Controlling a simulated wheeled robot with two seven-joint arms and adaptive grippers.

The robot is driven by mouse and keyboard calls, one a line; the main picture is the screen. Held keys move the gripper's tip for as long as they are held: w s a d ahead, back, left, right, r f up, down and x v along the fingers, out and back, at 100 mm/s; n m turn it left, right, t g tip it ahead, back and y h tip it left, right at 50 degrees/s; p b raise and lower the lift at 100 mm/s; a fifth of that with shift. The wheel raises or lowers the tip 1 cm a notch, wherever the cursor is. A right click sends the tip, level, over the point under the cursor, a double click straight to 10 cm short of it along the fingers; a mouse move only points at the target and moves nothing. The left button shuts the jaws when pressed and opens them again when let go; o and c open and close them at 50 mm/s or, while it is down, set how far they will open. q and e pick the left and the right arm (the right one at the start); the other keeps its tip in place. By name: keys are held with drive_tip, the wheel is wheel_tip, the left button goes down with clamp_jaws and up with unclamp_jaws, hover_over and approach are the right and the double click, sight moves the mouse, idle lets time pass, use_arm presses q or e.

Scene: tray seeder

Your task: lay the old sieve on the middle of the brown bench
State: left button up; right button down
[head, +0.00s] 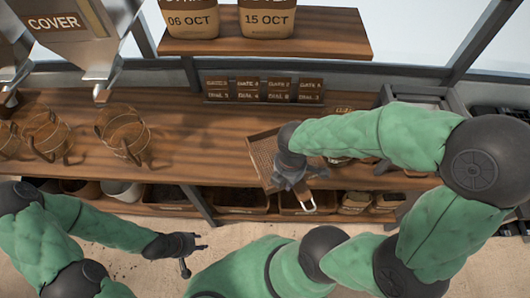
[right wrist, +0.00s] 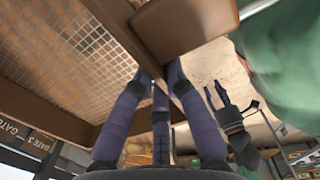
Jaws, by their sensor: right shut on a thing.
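The old sieve (head: 262,152) is a brown-framed mesh tray, tilted at the front part of the brown bench (head: 190,130). My right gripper (head: 292,178) is shut on its frame at the near right side. In the right wrist view, the sieve's mesh (right wrist: 75,45) and brown frame fill the upper left, with the frame between the fingers (right wrist: 160,85). I cannot tell whether the sieve touches the bench. My left gripper (head: 194,256) is open and empty, low in front of the bench; it also shows in the right wrist view (right wrist: 228,105).
Bags (head: 266,20) sit on a shelf above. Bins (head: 240,198) fill the lower shelf.

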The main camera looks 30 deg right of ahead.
sight(269, 163)
drive_tip(key=w+f, duration=0.1)
drive_tip(key=w, duration=0.1)
drive_tip(key=w+f+b, duration=0.1)
drive_tip(key=w, duration=0.1)
drive_tip(key=w+f+b, duration=0.1)
drive_tip(key=w, duration=0.2)
drive_tip(key=shift+d+f, duration=0.3)
drive_tip(key=w+f+b, duration=0.1)
drive_tip(key=w+f, duration=0.1)
drive_tip(key=w+f+b, duration=0.1)
drive_tip(key=w+f, duration=0.1)
drive_tip(key=shift+w+d+f, duration=0.2)
drive_tip(key=shift+f, duration=0.15)
drive_tip(key=shift+w+f, duration=0.25)
drive_tip(key=shift+f, duration=0.15)
drive_tip(key=shift+w+f+b, duration=0.15)
drive_tip(key=shift+f+b, duration=0.6)
drive_tip(key=shift+f, duration=0.85)
drive_tip(key=shift+f, duration=0.1)
drive_tip(key=c, duration=1.7)
unclamp_jaws()
drive_tip(key=shift+f, duration=0.1)
drive_tip(key=o, duration=0.4)
